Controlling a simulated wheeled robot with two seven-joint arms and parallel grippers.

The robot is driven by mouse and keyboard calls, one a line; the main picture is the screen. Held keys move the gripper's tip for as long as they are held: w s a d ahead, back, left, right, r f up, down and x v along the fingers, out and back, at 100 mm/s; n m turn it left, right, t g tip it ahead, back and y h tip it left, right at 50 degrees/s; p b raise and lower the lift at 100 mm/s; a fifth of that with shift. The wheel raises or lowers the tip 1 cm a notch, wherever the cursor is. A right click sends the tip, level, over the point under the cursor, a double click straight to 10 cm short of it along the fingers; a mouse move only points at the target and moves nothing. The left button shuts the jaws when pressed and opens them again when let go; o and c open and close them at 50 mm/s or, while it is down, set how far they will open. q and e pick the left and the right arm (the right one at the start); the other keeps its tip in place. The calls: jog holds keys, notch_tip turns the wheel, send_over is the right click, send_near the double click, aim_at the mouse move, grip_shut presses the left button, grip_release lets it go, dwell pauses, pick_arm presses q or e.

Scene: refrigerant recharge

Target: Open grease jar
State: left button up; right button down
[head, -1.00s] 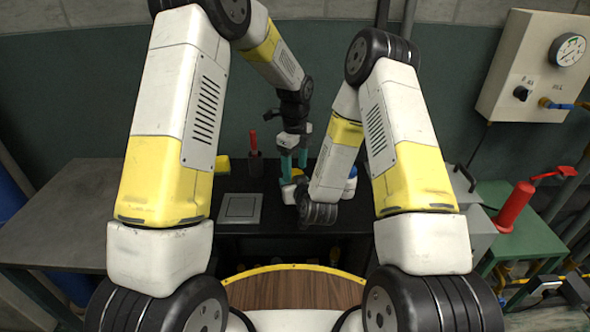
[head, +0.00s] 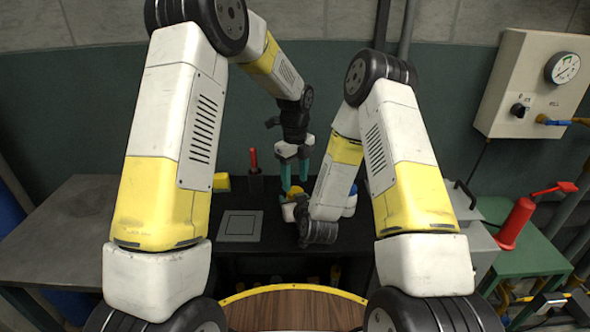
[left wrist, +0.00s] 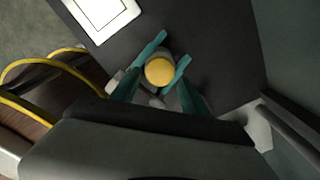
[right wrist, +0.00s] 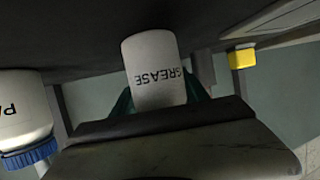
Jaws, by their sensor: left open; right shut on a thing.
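The grease jar is white with the word GREASE on its side in the right wrist view (right wrist: 153,62). Its round yellow lid (left wrist: 160,71) shows from above in the left wrist view, over the jar's mouth; I cannot tell how tightly it sits. My right gripper (right wrist: 160,92) is shut on the jar's body, one teal finger on each side; my forearm mostly hides it in the head view. My left gripper (head: 294,183) is open and points down above the jar. Its teal fingers lie either side of the lid in the left wrist view (left wrist: 172,52).
A white jar with a blue cap (right wrist: 25,120) stands beside the grease jar. A square grey plate (head: 240,225) lies on the dark bench to the left. Behind it are a yellow block (head: 222,182) and a red-handled tool in a holder (head: 254,180).

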aim_at(295, 191)
pick_arm(q)
jog(key=shift+f, duration=1.75)
jog(key=c, duration=1)
jog(key=o, duration=1.3)
